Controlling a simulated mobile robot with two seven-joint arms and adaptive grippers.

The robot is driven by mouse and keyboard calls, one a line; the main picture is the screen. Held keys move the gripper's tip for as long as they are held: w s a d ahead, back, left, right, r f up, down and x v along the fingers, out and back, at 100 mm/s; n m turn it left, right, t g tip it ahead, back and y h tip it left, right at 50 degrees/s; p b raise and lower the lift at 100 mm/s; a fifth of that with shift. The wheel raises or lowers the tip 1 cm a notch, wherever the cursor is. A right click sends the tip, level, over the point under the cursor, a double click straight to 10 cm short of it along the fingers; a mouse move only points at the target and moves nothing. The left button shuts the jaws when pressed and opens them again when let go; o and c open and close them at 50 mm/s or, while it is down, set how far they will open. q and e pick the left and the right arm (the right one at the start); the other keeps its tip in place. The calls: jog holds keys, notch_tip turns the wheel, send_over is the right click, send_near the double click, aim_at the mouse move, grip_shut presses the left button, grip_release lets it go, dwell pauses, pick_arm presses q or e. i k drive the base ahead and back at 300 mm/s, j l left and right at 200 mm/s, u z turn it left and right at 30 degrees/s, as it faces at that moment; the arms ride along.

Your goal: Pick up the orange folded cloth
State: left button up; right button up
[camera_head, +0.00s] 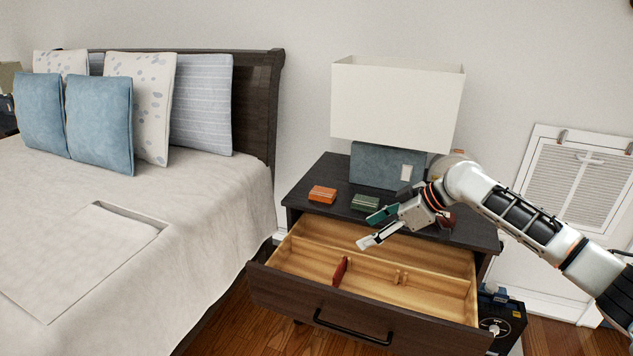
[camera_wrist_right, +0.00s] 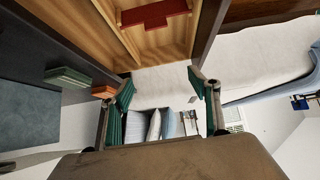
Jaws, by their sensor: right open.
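The orange folded cloth (camera_head: 322,194) is a small flat block lying on the left front part of the nightstand top. It also shows in the right wrist view (camera_wrist_right: 103,91), partly hidden beside the left finger. My right gripper (camera_head: 375,229) is open with nothing between its fingers. It is above the rear of the open drawer near the nightstand's front edge, to the right of the cloth and apart from it. In the right wrist view its spread, green-padded fingers (camera_wrist_right: 160,82) show. My left gripper is not in view.
A green folded item (camera_head: 365,202) lies between the orange cloth and my gripper. The dark nightstand (camera_head: 318,172) carries a lamp (camera_head: 395,100) and a blue-grey panel (camera_head: 378,165). Its open drawer (camera_head: 300,260) holds a red item (camera_head: 340,271). The bed (camera_head: 200,210) stands left.

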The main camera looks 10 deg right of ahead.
aim_at(318, 193)
jog(key=i, duration=0.9)
